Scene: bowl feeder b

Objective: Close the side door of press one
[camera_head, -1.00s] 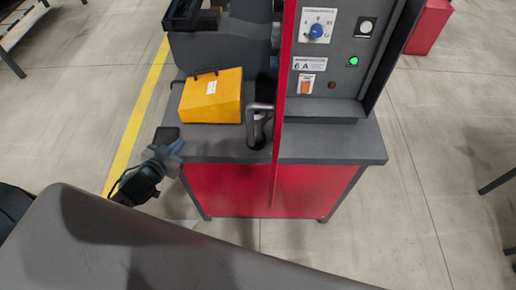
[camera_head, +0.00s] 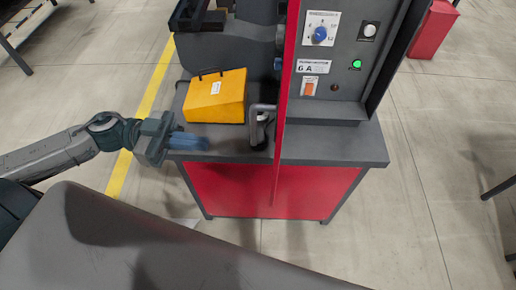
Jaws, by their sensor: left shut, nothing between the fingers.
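The press (camera_head: 338,75) has a grey front with a control panel. Its red side door (camera_head: 282,110) stands open, swung out towards me and seen almost edge-on. A grey bar handle (camera_head: 262,108) shows on the left side of the door. My left gripper (camera_head: 206,142) is shut and empty, its blue fingers pointing right. It is over the left front edge of the bench, left of the handle and apart from the door. My right gripper is out of view.
A yellow box (camera_head: 214,97) sits on the grey bench top (camera_head: 345,146), just behind my left gripper. The red cabinet front (camera_head: 235,190) is below. Floor is clear left of the bench, along the yellow line (camera_head: 150,95).

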